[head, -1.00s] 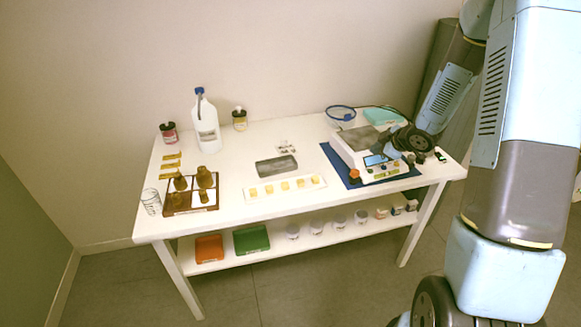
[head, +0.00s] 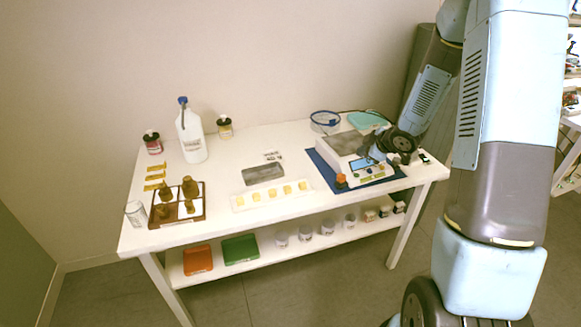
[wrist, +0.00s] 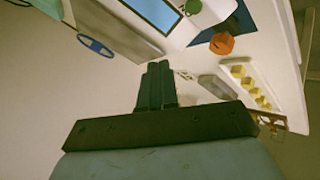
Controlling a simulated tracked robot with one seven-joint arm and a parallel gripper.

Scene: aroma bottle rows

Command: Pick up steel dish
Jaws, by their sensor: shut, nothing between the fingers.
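A grey rectangular dish (head: 263,172), which looks like the steel dish, lies on the white table behind the white tray of yellow pieces. In the wrist view the grey dish (wrist: 218,87) is to the right of my fingertips and apart from them. My gripper (wrist: 157,68) is shut and empty, its two dark fingers side by side. In the head view my arm reaches in from the right over the scale, and the fingertips are hard to make out there.
The white scale (head: 352,160) with a grey top plate stands on a blue mat (head: 322,170) right of the dish.

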